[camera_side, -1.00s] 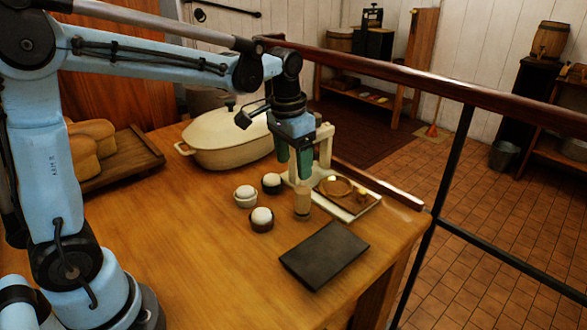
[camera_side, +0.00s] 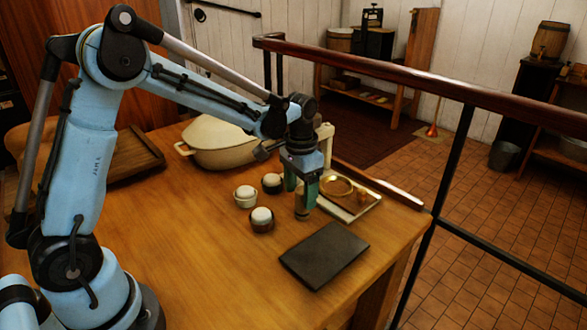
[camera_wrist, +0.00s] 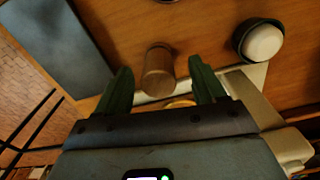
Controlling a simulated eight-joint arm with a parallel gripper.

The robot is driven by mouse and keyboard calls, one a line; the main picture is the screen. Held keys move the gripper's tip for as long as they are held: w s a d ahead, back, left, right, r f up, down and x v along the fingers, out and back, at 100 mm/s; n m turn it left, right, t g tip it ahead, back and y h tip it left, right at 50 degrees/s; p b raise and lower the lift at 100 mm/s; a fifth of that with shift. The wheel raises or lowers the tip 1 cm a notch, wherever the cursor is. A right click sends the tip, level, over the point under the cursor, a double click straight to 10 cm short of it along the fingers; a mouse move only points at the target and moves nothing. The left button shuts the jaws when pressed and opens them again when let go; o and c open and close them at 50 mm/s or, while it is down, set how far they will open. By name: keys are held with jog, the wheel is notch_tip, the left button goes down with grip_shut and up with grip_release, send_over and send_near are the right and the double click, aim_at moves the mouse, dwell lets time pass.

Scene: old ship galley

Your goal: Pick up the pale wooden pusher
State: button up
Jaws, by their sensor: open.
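The pale wooden pusher (camera_side: 302,210) is a short upright cylinder on the table, left of the pale tray. In the side view my gripper (camera_side: 300,190) points down over it, and the green fingers hide its upper part. In the wrist view the pusher (camera_wrist: 158,74) shows in the gap between the two open green fingers, with wood visible on both sides of it. My gripper holds nothing. I cannot tell exactly how far down the fingers reach along it.
A pale tray (camera_side: 360,213) with a ring-shaped item lies right. A dark slab (camera_side: 325,255) lies in front. A cream pot (camera_side: 212,155) stands behind. The table's front left is clear.

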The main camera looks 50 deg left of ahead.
aim_at(301, 205)
notch_tip(301, 205, down, 5)
jog(key=shift+d+r, duration=0.1)
jog(key=shift+d, duration=0.05)
jog(key=c, duration=1.2)
jog(key=shift+r, duration=0.15)
